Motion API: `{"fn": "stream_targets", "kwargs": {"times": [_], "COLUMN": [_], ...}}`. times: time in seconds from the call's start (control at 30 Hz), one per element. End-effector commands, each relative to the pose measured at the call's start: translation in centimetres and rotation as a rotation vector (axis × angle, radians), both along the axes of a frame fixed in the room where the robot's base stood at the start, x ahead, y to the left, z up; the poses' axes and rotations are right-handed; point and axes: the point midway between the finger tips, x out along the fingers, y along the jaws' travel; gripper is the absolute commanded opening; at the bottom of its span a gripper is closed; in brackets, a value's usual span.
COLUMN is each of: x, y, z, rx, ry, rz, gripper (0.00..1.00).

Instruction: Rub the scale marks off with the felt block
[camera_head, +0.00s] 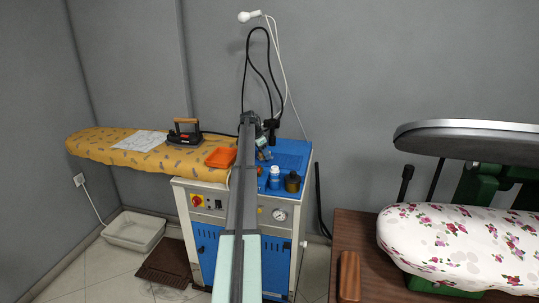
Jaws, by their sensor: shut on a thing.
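My arm reaches from the bottom middle out over a blue-topped steam unit (293,153). My gripper (263,151) is small and partly hidden behind the arm, low over the left part of the blue top. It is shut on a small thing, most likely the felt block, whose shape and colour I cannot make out. I cannot tell whether it touches the surface. I cannot make out the scale marks. A black iron (185,138) with a wooden handle stands on the patterned ironing board.
An orange tray (220,157) lies left of the arm. A white bottle (274,182) and a dark brown jar (292,184) stand at the blue top's front. A wooden block (349,275) lies on the brown table (355,229), beside a floral press pad (460,243).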

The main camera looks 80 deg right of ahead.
Motion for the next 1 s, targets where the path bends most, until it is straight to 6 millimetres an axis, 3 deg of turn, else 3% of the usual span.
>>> {"fn": "stream_targets", "kwargs": {"times": [0.07,0.17,1.0], "x": [0.9,0.7,-7.1], "y": [0.0,-1.3,-1.0], "z": [-0.1,0.0,0.0], "rx": [0.001,0.001,0.001], "ry": [-0.002,-0.001,0.001], "rz": [0.002,0.0,-0.002], "gripper": [0.13,0.13,0.13]}}
